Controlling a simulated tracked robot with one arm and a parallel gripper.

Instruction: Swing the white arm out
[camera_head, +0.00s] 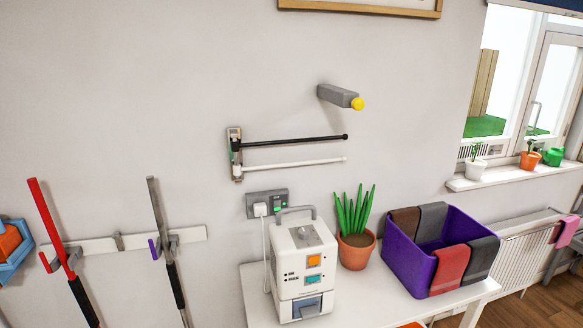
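The white arm (295,164) is a thin rod on a small wall bracket (235,153), in the middle of the head camera view. It extends right from the bracket, just below a matching black arm (295,141). Both arms end in small knobs and look roughly parallel to each other. How far each stands out from the wall is hard to tell. My gripper does not show in this view, so its state is not visible.
Below the arms, a white appliance (303,262), a potted plant (356,250) and a purple bin (405,262) with cloths stand on a white table (375,300). A grey wall fixture with a yellow end (340,97) is above. Long-handled tools (160,225) hang left.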

